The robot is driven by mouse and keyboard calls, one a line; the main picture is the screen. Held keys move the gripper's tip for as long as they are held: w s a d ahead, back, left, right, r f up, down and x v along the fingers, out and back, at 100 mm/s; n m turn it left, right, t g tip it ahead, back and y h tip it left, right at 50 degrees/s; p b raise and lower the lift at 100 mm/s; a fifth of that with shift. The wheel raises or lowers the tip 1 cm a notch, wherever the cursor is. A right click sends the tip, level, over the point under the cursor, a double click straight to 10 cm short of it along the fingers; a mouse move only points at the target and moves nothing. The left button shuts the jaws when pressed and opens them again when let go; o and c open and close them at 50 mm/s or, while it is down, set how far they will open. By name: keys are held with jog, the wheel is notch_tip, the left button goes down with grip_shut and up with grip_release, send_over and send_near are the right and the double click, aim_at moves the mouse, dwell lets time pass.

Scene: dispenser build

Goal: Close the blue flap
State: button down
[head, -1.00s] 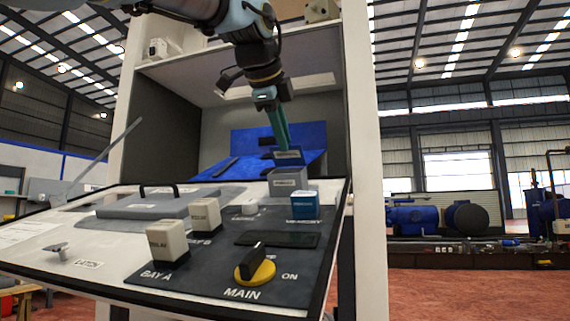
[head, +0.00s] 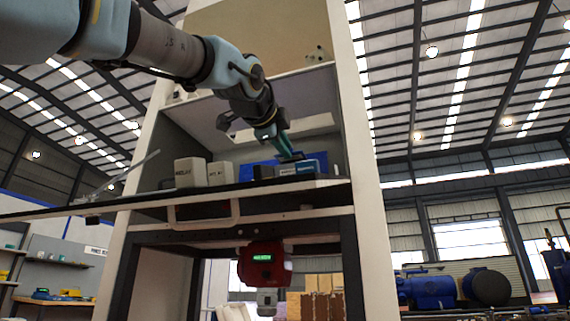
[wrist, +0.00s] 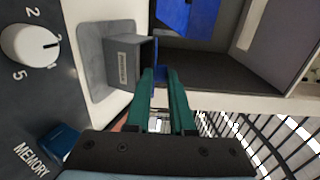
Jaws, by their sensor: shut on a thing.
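A small grey labelled box (wrist: 122,62) stands on a grey plate in the wrist view, with a dark open side toward my gripper. A small blue piece (wrist: 161,77), which looks like the blue flap, shows between my fingertips beside that opening; most of it is hidden. My gripper (wrist: 160,72) has teal fingers, shut on this blue piece. In the head view my gripper (head: 293,156) reaches down just behind the panel's front edge, and the flap cannot be made out there.
A blue sheet (wrist: 187,17) lies inside the cabinet beyond. A white knob (wrist: 30,45) and a blue MEMORY block (wrist: 58,142) sit near the box. White blocks (head: 190,172) stand on the panel, seen edge-on. A red device (head: 264,266) hangs below it.

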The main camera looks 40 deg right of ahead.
jog(key=shift+f+t+h+b, duration=0.3)
jog(key=shift+f+h+b, duration=0.25)
jog(key=shift+b, duration=0.95)
jog(key=c, duration=0.8)
grip_release()
jog(key=shift+c, duration=0.2)
